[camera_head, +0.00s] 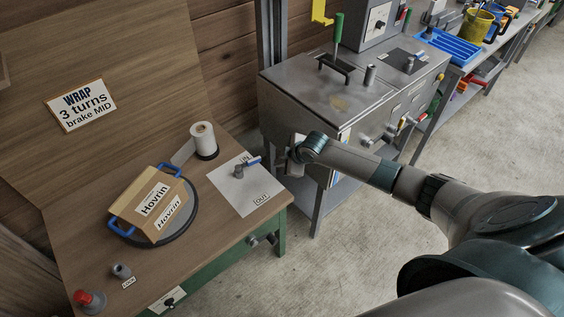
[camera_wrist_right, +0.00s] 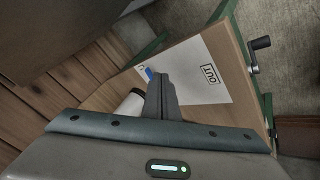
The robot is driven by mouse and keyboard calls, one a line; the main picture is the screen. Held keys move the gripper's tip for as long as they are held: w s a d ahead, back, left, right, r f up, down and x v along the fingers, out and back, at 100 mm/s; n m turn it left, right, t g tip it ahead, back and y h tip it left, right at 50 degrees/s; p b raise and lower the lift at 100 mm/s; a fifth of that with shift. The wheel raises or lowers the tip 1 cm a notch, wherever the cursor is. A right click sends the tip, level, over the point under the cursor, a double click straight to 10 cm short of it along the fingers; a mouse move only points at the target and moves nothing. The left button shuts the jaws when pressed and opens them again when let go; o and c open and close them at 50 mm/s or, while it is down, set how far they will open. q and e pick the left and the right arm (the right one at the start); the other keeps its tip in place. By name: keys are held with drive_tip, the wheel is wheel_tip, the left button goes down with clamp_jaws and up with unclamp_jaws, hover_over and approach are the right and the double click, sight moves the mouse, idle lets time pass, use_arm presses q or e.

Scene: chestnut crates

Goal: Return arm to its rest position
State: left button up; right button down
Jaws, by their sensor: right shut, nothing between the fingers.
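My right arm reaches in from the right in the head view. Its gripper (camera_head: 294,160) hangs over the gap between the wooden table (camera_head: 185,262) and the grey metal bench, apart from both as far as I can tell. In the right wrist view the gripper's fingers (camera_wrist_right: 161,80) are together with nothing between them. They overlap the white OUT sheet (camera_wrist_right: 190,75) in that picture. My left gripper is not in view.
A Hovrin carton (camera_head: 150,203) sits on a dark round turntable (camera_head: 185,222) with blue handles. A white roll (camera_head: 204,140), a small post with a blue lever (camera_head: 253,161) and a red knob (camera_head: 89,300) stand nearby. The grey bench (camera_head: 290,78) is behind; floor is clear in front.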

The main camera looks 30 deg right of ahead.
drive_tip(key=shift+s+d+r, duration=0.2)
drive_tip(key=shift+s+r, duration=0.05)
drive_tip(key=shift+r, duration=0.25)
